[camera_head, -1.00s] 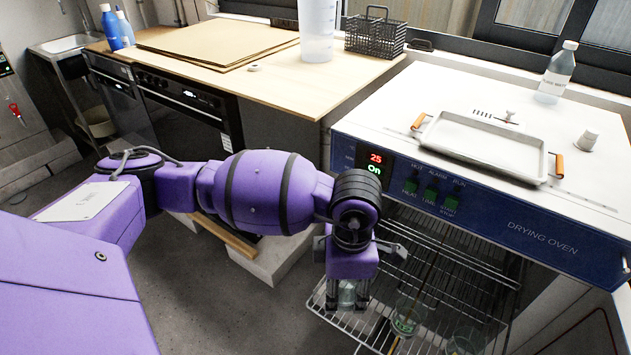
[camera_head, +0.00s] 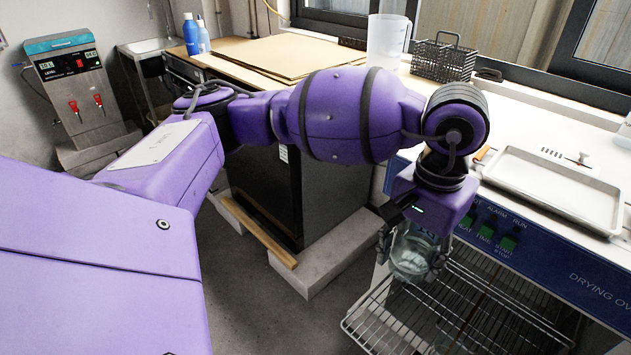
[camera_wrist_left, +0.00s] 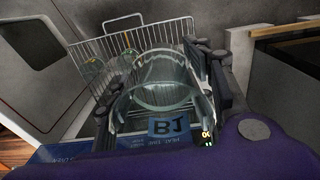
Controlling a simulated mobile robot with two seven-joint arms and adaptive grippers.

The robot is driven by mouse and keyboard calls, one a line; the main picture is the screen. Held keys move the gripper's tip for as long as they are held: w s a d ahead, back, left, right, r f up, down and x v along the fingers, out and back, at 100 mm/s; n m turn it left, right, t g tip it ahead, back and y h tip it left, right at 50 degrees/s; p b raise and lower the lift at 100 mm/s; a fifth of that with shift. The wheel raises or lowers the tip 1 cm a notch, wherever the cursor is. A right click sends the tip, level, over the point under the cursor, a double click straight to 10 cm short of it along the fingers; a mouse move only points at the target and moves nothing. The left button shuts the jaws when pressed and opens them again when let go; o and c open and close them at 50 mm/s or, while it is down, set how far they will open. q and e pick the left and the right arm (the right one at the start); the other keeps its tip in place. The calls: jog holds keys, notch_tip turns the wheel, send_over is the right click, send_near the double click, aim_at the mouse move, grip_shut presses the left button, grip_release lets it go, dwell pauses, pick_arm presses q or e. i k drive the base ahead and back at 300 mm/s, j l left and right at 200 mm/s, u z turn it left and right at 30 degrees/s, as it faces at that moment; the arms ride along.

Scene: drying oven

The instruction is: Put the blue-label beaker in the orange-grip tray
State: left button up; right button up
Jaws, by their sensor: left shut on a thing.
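My left gripper (camera_head: 412,262) is shut on a clear glass beaker (camera_head: 411,256), held upright in front of the oven, above the wire rack. In the left wrist view the beaker (camera_wrist_left: 165,85) sits between the fingers, with a blue label (camera_wrist_left: 168,127) with dark letters on its near side. The metal orange-grip tray (camera_head: 560,188) lies on the oven top, right of and higher than the gripper. My right gripper is not in view.
The wire rack (camera_head: 375,335) sticks out of the drying oven (camera_head: 545,255). More glassware (camera_wrist_left: 93,68) stands on it in the left wrist view. A wire basket (camera_head: 443,60) and a plastic jug (camera_head: 388,42) stand on the counter behind my arm. The tray's floor looks empty.

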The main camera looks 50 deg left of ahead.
aim_at(550, 187)
jog(key=z, duration=1.15)
jog(key=j+z, duration=0.1)
jog(key=j, duration=0.85)
